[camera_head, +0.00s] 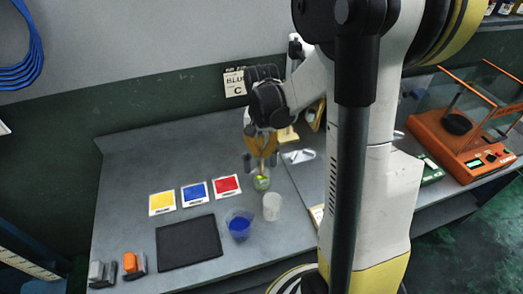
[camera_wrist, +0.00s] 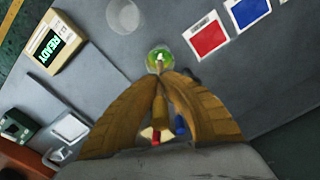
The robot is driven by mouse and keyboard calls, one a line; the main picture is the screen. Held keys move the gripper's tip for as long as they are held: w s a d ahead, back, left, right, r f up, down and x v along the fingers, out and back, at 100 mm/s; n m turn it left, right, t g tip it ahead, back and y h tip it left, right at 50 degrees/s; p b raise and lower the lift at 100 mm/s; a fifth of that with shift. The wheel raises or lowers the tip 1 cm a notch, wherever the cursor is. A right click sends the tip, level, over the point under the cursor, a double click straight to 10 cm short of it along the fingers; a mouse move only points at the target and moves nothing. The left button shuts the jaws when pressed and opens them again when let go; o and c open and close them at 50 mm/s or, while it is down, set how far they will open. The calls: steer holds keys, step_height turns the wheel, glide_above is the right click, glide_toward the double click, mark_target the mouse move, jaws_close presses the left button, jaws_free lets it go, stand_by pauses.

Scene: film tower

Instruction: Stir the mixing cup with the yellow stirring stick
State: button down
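My gripper (camera_head: 262,152) points down, directly above a clear cup with green liquid (camera_head: 261,182), which appears to be the mixing cup. The cup also shows just past the fingertips in the wrist view (camera_wrist: 160,60). The brown fingers (camera_wrist: 165,78) come together on a thin stick. A pale yellowish end of the yellow stirring stick (camera_wrist: 160,57) shows over the green liquid, and its lower end appears to be inside the cup. Most of the stick is hidden by the fingers. Whether it touches the cup wall, I cannot tell.
A cup of blue liquid (camera_head: 239,224) and a whitish cup (camera_head: 272,207) stand close in front. Yellow (camera_head: 162,203), blue (camera_head: 195,194) and red (camera_head: 227,186) cards and a black mat (camera_head: 188,242) lie left. A box reading READY (camera_wrist: 55,42) and an orange machine (camera_head: 462,140) are to the side.

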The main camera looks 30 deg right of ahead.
steer(key=shift+f+b, duration=2.45)
steer(key=shift+f, duration=0.75)
steer(key=shift+a, duration=0.1)
